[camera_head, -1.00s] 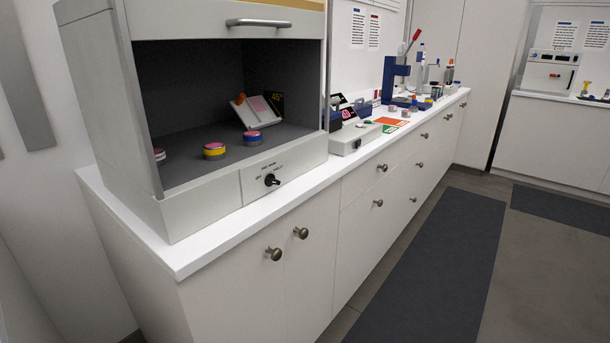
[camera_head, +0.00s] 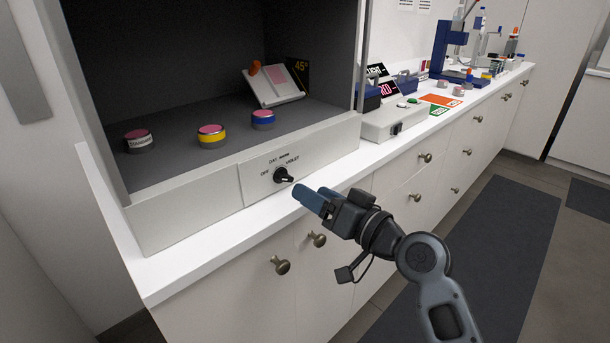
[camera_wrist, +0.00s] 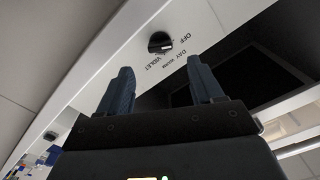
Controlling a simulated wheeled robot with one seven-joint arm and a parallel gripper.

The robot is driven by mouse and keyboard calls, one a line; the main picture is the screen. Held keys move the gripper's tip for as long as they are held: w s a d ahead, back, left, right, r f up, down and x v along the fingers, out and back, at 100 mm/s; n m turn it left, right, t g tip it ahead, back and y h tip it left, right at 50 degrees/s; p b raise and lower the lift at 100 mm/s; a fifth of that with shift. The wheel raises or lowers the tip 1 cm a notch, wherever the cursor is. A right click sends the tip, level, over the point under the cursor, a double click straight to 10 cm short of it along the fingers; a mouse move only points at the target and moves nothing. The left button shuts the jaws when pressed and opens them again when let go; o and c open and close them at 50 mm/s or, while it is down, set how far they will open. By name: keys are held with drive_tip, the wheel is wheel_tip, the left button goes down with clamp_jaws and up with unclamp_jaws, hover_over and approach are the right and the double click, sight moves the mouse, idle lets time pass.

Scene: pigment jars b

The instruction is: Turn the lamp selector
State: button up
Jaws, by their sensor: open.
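The lamp selector (camera_head: 283,175) is a black knob on the pale front panel below the dark cabinet opening. Printed labels around it read OFF, DAY, what looks like WARM, and VIOLET. In the wrist view the selector (camera_wrist: 160,42) lies ahead, beyond and between the fingertips. My gripper (camera_head: 312,198) is to the right of the selector in the head view, with its blue fingers pointing toward it and not touching it. In the wrist view my gripper (camera_wrist: 160,82) has its two fingers spread apart with nothing between them.
A grey box (camera_head: 394,122) is on the white counter to the right. Knobs project from the doors below.

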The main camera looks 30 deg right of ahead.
sight(289, 180)
drive_tip(key=p+x, duration=0.1)
drive_tip(key=x, duration=0.6)
drive_tip(key=shift+w, duration=0.2)
drive_tip(key=shift+a, duration=0.1)
drive_tip(key=shift+c, duration=0.2)
drive_tip(key=c, duration=1)
drive_tip(key=shift+m, duration=0.4)
drive_tip(key=m+p, duration=0.1)
drive_tip(key=m, duration=0.2)
drive_tip(key=shift+m+p, duration=0.3)
drive_tip(key=shift+p, duration=0.05)
drive_tip(key=shift+f+m+p, duration=0.1)
drive_tip(key=shift+m+p, duration=0.55)
drive_tip(key=shift+m, duration=0.95)
